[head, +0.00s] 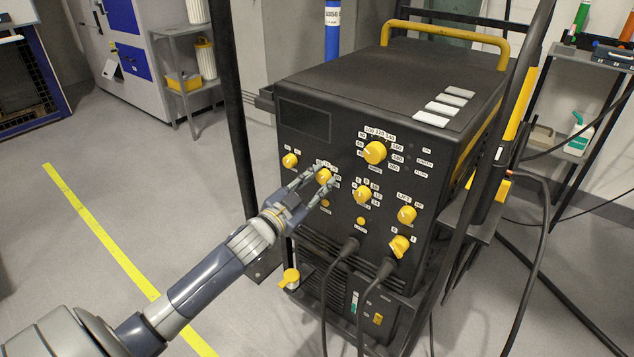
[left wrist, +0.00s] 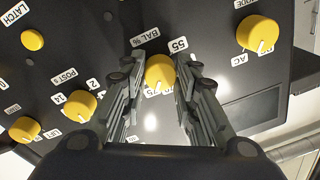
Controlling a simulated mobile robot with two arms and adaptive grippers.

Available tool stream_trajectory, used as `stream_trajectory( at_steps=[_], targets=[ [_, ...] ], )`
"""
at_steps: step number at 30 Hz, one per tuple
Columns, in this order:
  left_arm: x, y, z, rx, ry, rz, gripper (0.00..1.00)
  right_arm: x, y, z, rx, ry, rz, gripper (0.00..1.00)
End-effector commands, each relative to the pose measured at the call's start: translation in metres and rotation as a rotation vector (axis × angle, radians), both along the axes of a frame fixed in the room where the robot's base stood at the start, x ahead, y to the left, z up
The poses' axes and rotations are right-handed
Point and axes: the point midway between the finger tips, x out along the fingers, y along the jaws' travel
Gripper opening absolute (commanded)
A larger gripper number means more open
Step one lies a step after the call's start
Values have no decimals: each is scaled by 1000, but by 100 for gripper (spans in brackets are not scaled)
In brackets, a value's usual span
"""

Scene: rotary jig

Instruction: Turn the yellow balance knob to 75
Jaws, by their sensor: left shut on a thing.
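The yellow balance knob (left wrist: 159,72) is a round knob on the dark front panel, beside a "BAL %" label (left wrist: 145,37) in the left wrist view. It also shows in the head view (head: 324,176), partly covered by my fingers. My left gripper (head: 318,182) reaches it from the lower left; its fingers are shut on the knob's two sides. In the left wrist view the gripper (left wrist: 159,82) frames the knob between both fingers. A "55" tag shows near its upper right and a partly hidden tag ending in 5 below it. The pointer's exact reading is unclear. My right gripper is in neither view.
Other yellow knobs crowd the panel: the large top knob (head: 374,152), the middle knob (head: 362,195), the left knob (head: 290,160) and two at the right. Black cables (head: 350,247) plug in below. A dark post (head: 232,110) stands left of the machine.

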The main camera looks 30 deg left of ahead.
Motion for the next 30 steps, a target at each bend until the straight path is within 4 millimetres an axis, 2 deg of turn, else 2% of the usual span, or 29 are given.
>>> stream_trajectory(
  at_steps=[2, 3, 5, 15, 19, 23, 30],
  targets=[
    [0, 0, 0, -1, 0, -1, 4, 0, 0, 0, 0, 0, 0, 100],
    [0, 0, 0, -1, 0, -1, 35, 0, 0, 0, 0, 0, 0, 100],
    [0, 0, 0, -1, 0, -1, 48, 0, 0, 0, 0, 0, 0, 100],
    [0, 0, 0, -1, 0, 0, 49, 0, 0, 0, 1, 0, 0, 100],
    [-7, 0, -1, -2, 1, -1, 49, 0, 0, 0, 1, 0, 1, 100],
    [-23, 1, -3, -2, 4, 0, 49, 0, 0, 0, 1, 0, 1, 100],
    [-64, 2, -4, -2, 4, 0, 49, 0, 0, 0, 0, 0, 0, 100]
  ],
)
